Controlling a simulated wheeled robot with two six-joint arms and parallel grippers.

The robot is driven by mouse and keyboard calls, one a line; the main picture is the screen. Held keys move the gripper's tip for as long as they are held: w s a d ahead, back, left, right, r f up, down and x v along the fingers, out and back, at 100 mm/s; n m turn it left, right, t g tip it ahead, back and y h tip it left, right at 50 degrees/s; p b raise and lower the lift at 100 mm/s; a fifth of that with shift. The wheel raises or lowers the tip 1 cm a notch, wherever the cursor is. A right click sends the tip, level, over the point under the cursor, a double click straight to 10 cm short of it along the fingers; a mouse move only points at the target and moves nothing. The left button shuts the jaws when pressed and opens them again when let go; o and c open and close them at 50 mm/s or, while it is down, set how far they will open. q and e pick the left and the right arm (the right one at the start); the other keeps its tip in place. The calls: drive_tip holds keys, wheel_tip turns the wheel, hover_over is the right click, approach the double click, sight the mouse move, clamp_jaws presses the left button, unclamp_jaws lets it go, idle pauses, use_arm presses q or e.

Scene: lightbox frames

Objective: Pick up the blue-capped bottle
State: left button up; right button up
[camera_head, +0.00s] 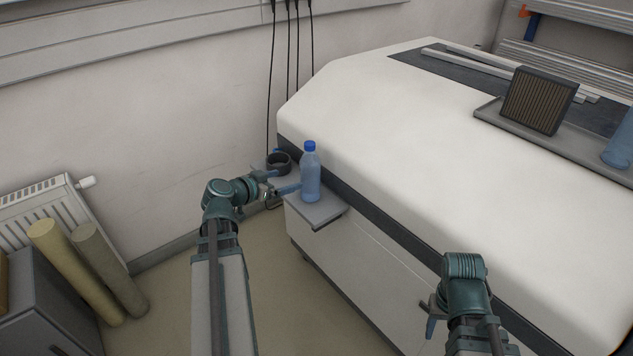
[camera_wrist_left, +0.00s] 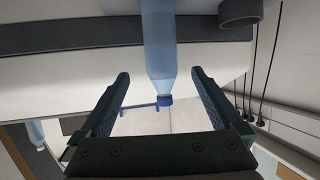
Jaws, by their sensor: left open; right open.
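The blue-capped bottle (camera_head: 311,182) is clear light blue and stands upright on a small grey shelf (camera_head: 322,212) on the side of the white machine. In the left wrist view the bottle (camera_wrist_left: 160,52) appears upside down, its cap low in the picture. My left gripper (camera_head: 282,182) is open, just left of the bottle in the head view. In the left wrist view, the open fingers (camera_wrist_left: 160,76) show on either side of the bottle, with gaps on both sides. My right gripper (camera_head: 431,322) is low in front of the machine, partly hidden by its arm, away from the bottle.
A dark ring-shaped holder (camera_head: 279,163) sits left of the bottle, close to my left gripper. The white machine (camera_head: 400,130) rises behind the shelf. Another blue bottle (camera_head: 620,145) and a dark ribbed block (camera_head: 538,100) are at the far right. Cables hang by the wall.

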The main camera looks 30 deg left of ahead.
sight(304, 177)
use_arm(q)
drive_tip(key=b+x, duration=0.3)
drive_tip(key=x, duration=0.4)
drive_tip(key=shift+w+f, duration=0.1)
drive_tip(key=shift+f, duration=0.15)
drive_tip(key=shift+w+d+f, duration=0.15)
drive_tip(key=shift+w, duration=0.35)
drive_tip(key=shift+w+f+b, duration=0.4)
drive_tip(key=shift+b, duration=0.1)
drive_tip(key=b+x, duration=0.2)
drive_tip(key=x, duration=0.1)
drive_tip(key=shift+w+f, duration=0.15)
drive_tip(key=shift+f, duration=0.25)
drive_tip(key=shift+w, duration=0.35)
drive_tip(key=shift+c, duration=0.6)
clamp_jaws()
